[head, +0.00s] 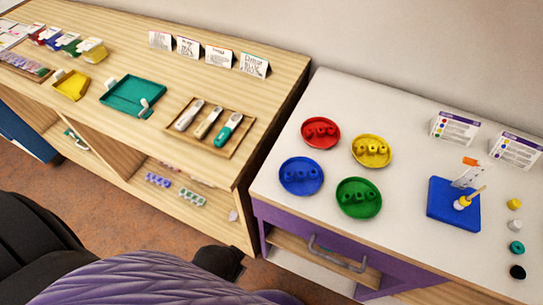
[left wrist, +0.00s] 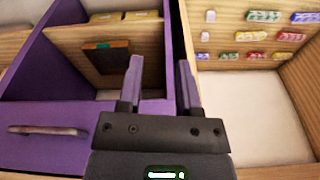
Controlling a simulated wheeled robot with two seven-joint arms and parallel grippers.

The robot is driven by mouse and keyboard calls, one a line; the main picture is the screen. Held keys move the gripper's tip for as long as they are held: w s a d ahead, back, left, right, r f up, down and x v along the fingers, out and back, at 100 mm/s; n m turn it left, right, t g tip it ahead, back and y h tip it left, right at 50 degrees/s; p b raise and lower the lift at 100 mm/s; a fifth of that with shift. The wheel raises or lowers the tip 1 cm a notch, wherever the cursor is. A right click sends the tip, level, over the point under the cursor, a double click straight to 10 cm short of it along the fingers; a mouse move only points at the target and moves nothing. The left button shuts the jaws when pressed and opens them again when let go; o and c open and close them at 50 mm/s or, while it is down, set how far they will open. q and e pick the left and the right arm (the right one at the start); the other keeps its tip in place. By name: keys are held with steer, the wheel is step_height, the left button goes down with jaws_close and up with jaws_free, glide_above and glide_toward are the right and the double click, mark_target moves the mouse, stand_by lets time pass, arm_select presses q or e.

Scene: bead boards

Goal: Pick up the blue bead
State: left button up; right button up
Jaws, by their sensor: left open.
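Several blue beads (head: 301,174) sit together in a round blue dish (head: 301,191) on the white-topped table, in the head view. Beside it are a red dish (head: 321,146), a yellow dish (head: 372,163) and a green dish (head: 358,212), each with beads of its own colour. My left gripper (left wrist: 159,68) shows in the left wrist view, open and empty, with its two fingers apart in front of the furniture. No blue dish shows in that view. My right gripper is not in view.
A blue board (head: 438,212) with a peg and a yellow bead stands to the right, with loose beads (head: 515,226) at the table's right edge. Purple furniture with a handle (left wrist: 47,130) fills the left wrist view's left; a wooden compartment (left wrist: 250,63) with coloured rows is right.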

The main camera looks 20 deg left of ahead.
arm_select(q)
steer(key=w+d+r+m+h+p, duration=0.2)
steer(key=w+d+r+m, duration=0.25)
steer(key=r, duration=0.35)
steer(key=w+d+r+m+t+h+p, duration=0.1)
steer(key=w+d+r+m+h+p, duration=0.15)
steer(key=d+r, duration=0.45)
steer(key=w+d+r+m+h+p, duration=0.15)
steer(key=w+r+m, duration=0.25)
steer(key=r, duration=0.6)
steer(key=n+y, duration=0.1)
glide_toward(291, 176)
steer(key=shift+n, duration=0.4)
steer(key=b+x, duration=0.1)
steer(key=x, duration=0.2)
steer(key=b+x, duration=0.1)
steer(key=x, duration=0.2)
steer(key=b+x, duration=0.2)
steer(key=x, duration=0.1)
steer(key=shift+w+a+f, duration=0.15)
steer(key=shift+a+f, duration=0.1)
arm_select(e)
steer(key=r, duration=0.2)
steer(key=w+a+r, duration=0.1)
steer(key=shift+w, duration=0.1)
arm_select(q)
steer(key=shift+r, duration=0.1)
steer(key=shift+c, duration=0.4)
jaws_close()
